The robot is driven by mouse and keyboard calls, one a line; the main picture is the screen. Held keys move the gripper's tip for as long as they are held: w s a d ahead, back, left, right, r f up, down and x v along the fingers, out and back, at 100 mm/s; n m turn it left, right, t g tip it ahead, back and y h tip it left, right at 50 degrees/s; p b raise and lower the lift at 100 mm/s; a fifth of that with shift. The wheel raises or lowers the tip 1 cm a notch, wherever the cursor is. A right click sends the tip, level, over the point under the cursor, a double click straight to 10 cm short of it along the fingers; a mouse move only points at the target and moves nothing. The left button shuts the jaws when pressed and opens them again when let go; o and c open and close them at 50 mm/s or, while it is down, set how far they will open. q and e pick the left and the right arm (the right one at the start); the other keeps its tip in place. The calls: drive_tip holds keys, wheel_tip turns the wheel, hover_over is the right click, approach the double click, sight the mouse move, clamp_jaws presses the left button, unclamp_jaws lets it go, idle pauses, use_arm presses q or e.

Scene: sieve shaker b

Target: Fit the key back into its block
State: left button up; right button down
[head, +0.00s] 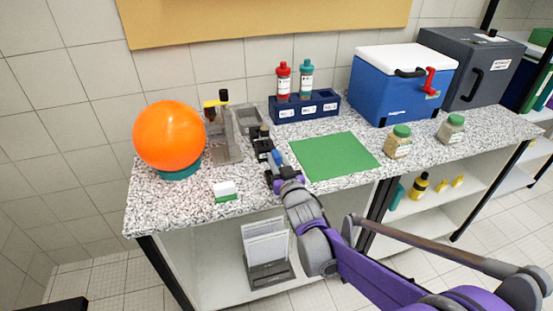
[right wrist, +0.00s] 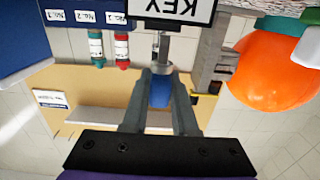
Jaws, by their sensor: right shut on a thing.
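My right gripper (head: 271,157) is over the counter, left of the green mat. In the right wrist view its fingers (right wrist: 162,78) are shut on the key (right wrist: 160,95), seen as a blue grip with a grey metal shaft (right wrist: 161,48) running on past the fingertips. A white plate lettered KEY (right wrist: 178,8) shows upside down at the top edge, by the shaft's far end. The block itself is mostly hidden or cut off, and I cannot tell whether the shaft is in it. My left gripper is not in view.
A blue rack (head: 305,107) with red and teal bottles stands behind. The green mat (head: 333,156) is bare. A small white-and-green block (head: 225,190) lies near the front edge.

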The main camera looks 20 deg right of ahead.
drive_tip(key=shift+f+b, duration=1.3)
drive_tip(key=shift+f, duration=0.45)
drive_tip(key=c, duration=0.6)
unclamp_jaws()
drive_tip(key=shift+s, duration=0.1)
drive_tip(key=s, duration=1)
drive_tip(key=shift+s+d, duration=0.2)
drive_tip(key=shift+s, duration=0.15)
drive_tip(key=s+f+g+p, duration=0.1)
drive_tip(key=s+g+p, duration=0.2)
drive_tip(key=s, duration=0.5)
drive_tip(key=s+f+g+p, duration=0.1)
drive_tip(key=s+g+p, duration=0.2)
drive_tip(key=s+g, duration=0.2)
drive_tip(key=s+f+g+p, duration=0.1)
drive_tip(key=s+g+p, duration=0.3)
drive_tip(key=s, duration=0.7)
drive_tip(key=shift+s+h, duration=0.3)
drive_tip(key=shift+s, duration=0.05)
